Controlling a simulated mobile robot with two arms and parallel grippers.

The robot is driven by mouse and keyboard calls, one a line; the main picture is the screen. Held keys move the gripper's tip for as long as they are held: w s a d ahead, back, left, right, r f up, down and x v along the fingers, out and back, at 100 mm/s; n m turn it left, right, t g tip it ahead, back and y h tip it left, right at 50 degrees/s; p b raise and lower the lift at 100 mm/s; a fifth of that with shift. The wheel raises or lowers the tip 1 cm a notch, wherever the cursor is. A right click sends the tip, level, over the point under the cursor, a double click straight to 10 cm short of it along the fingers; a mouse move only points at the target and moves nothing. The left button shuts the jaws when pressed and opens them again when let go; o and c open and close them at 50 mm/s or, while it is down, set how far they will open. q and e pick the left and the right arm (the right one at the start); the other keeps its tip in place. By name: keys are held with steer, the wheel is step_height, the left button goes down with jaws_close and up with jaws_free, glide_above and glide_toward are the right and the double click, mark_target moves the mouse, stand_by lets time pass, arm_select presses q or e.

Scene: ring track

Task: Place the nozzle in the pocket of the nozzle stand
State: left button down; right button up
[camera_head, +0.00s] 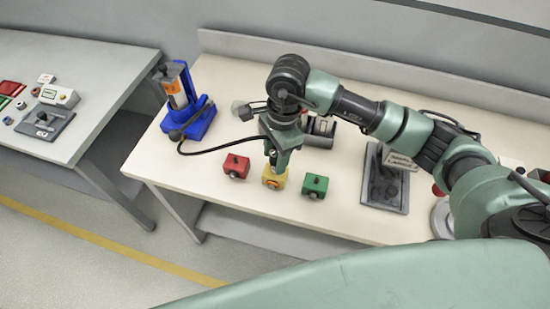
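My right gripper (275,163) points down at the yellow block (275,182), right above or touching its top; I cannot tell if its fingers are open or shut. A red block (236,165) stands to the left and a green block (315,186) to the right, each with a small round fitting at its front. A dark tray with a white label plate (402,208) lies at the right and may be the nozzle stand; the label is too small to read. I cannot single out the nozzle for sure. My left gripper is not in view.
A blue stand (203,124) holding a grey and orange device, with a black cable, is at the back left of the white table (160,167). A dark box (322,132) is behind the gripper. Another table (90,62) is at the left across a gap.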

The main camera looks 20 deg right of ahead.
jaws_close()
steer(key=shift+r, duration=0.1)
